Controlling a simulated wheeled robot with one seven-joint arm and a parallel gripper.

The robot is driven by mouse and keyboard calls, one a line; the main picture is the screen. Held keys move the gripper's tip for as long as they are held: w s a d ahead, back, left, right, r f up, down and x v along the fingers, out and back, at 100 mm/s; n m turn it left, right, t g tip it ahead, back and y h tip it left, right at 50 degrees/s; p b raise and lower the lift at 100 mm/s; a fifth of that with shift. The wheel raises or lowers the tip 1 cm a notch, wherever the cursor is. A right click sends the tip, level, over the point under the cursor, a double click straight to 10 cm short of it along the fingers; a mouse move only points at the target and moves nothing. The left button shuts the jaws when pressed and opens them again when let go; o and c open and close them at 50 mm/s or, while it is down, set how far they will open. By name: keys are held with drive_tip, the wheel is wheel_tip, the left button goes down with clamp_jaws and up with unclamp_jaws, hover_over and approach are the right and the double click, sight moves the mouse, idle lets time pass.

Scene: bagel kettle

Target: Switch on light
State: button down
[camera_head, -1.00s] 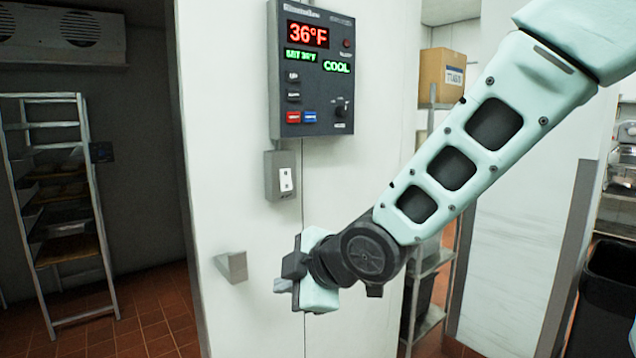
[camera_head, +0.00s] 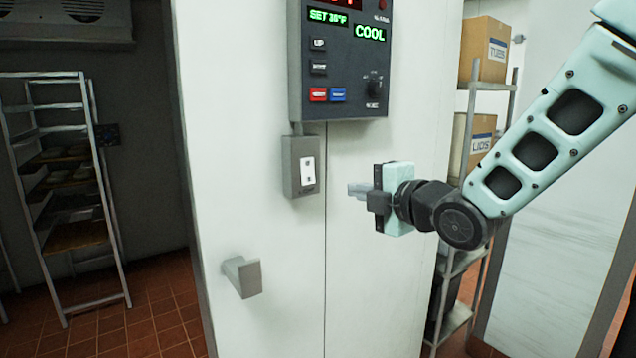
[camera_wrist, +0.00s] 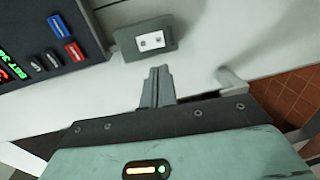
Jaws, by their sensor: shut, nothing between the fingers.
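The light switch (camera_head: 307,170) is a white rocker on a grey wall box (camera_head: 291,178), below the control panel. In the wrist view the switch (camera_wrist: 150,40) and its box (camera_wrist: 128,44) lie just beyond my fingertips. My gripper (camera_head: 354,189) is shut and empty, to the right of the switch and a little lower in the head view. Its fingers (camera_wrist: 157,72) point toward the wall in the wrist view, with a gap between them and the switch. I cannot tell which way the rocker is set.
The control panel (camera_head: 342,60) with lit green text hangs just above the switch box. A grey handle (camera_head: 241,276) sticks out below it. A rack (camera_head: 70,190) stands in the dark room at left. Shelves with boxes (camera_head: 484,50) stand behind my arm.

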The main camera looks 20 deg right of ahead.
sight(309, 181)
drive_tip(key=p+x, duration=0.4)
drive_tip(key=x, duration=0.9)
drive_tip(key=shift+w+a, duration=0.1)
drive_tip(key=shift+w, duration=0.05)
drive_tip(key=shift+w+f, duration=0.1)
drive_tip(key=shift+w, duration=0.05)
drive_tip(key=shift+f, duration=0.15)
drive_tip(key=shift+w+a+f+b, duration=0.1)
drive_tip(key=shift+f+b, duration=0.05)
drive_tip(key=shift+b, duration=0.7)
drive_tip(key=shift+w+b, duration=0.1)
drive_tip(key=shift+b, duration=0.25)
drive_tip(key=shift+r+p, duration=0.25)
drive_tip(key=shift+p, duration=0.05)
drive_tip(key=shift+f, duration=0.1)
